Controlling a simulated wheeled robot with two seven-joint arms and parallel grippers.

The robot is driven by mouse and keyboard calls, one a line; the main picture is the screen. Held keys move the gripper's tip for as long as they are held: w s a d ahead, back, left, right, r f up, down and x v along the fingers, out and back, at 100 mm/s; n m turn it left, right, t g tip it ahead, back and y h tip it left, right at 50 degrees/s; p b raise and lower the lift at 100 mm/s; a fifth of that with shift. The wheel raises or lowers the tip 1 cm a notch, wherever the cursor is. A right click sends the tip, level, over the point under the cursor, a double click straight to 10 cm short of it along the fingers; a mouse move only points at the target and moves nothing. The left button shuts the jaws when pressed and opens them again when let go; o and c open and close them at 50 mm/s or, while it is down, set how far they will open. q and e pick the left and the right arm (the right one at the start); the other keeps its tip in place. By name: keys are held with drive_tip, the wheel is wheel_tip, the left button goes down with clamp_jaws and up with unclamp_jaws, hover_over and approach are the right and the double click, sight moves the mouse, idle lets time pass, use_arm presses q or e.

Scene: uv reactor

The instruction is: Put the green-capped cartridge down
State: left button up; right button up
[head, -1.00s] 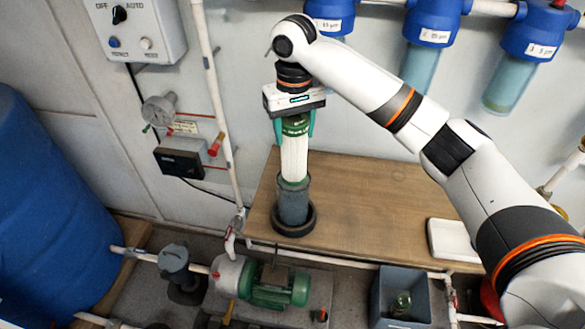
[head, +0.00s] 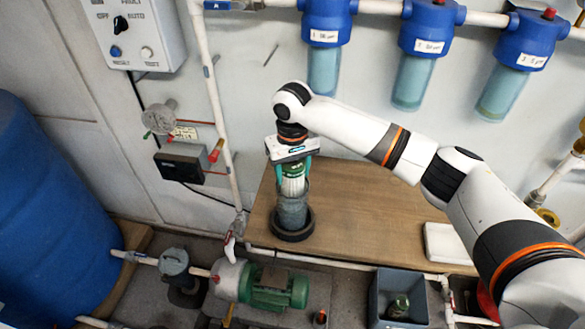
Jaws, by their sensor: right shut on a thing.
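The green-capped cartridge (head: 293,186) is upright, white-bodied with a green top. Its lower part is inside a grey cylindrical holder (head: 292,212) with a dark round base, standing at the left end of the wooden bench (head: 370,215). My right gripper (head: 294,168) is above it, pointing down, its teal fingers shut on the green cap. The cartridge's lower end is hidden by the holder. My left gripper is not in view.
A white tray (head: 447,243) lies on the bench's right side. A grey bin (head: 374,300) and a green pump (head: 275,288) are below the front edge. Blue filter housings (head: 415,70) hang on the wall. A white vertical pipe (head: 214,110) runs left of the bench.

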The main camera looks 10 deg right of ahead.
drive_tip(key=shift+f, duration=0.1)
drive_tip(key=shift+f, duration=0.35)
drive_tip(key=shift+f+p, duration=0.1)
drive_tip(key=shift+p, duration=0.2)
drive_tip(key=o, duration=1.3)
drive_tip(key=shift+r, duration=0.25)
wheel_tip(320, 180, up, 13)
drive_tip(key=b, duration=0.3)
drive_tip(key=shift+f, duration=0.15)
